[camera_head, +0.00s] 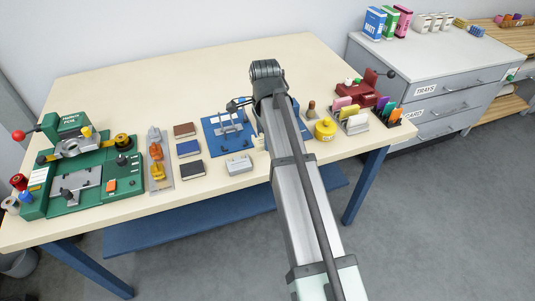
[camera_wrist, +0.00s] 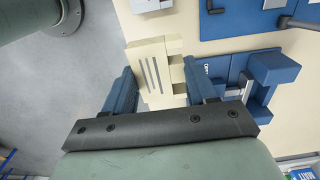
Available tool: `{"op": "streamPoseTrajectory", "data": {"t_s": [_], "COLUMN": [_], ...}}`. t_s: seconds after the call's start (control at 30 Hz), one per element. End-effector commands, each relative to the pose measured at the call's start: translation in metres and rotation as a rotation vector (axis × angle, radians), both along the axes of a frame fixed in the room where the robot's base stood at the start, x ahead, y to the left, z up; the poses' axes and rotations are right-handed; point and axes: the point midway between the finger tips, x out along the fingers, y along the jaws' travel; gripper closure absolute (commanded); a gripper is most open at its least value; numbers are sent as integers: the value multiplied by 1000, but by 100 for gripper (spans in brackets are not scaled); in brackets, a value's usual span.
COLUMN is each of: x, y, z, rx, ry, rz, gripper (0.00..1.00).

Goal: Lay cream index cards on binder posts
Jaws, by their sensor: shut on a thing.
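A small cream edge (camera_head: 258,143) shows beside my arm in the head view. The blue binder board (camera_head: 212,147) with metal posts and bars lies just left of my arm; part of it shows at the top right of the wrist view (camera_wrist: 215,25). A blue holder (camera_wrist: 270,72) with a partly hidden label stands right of the fingers in the wrist view. My arm hides the fingertips in the head view.
A grey box (camera_head: 239,164) sits near the table's front edge. Small books (camera_head: 190,148), a tool tray (camera_head: 160,172) and a green machine (camera_head: 90,180) stand left. A yellow roll (camera_head: 325,129), a red press (camera_head: 358,93) and card racks stand right. The back of the table is clear.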

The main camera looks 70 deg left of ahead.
Motion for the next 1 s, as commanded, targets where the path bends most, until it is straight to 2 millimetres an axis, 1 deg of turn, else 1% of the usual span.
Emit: {"op": "streamPoseTrajectory", "data": {"t_s": [0.13, 0.23, 0.3, 0.4, 0.5, 0.6, 0.7, 0.8, 1.0], "x": [-17, -37, -52, -69, -79, -81, -79, -79, -79], "y": [2, 11, 26, 51, 73, 92, 105, 112, 110], "z": [-1, -3, -4, -4, -3, -1, 0, 2, -1], "rx": [-1, -5, -9, -13, -13, -11, -8, -4, 0], "ry": [0, 1, 1, 1, 1, 1, 0, 0, 0], "rz": [22, 49, 69, 92, 97, 84, 63, 38, -2], "gripper": [70, 70, 70, 70, 70, 70, 70, 70, 70]}}
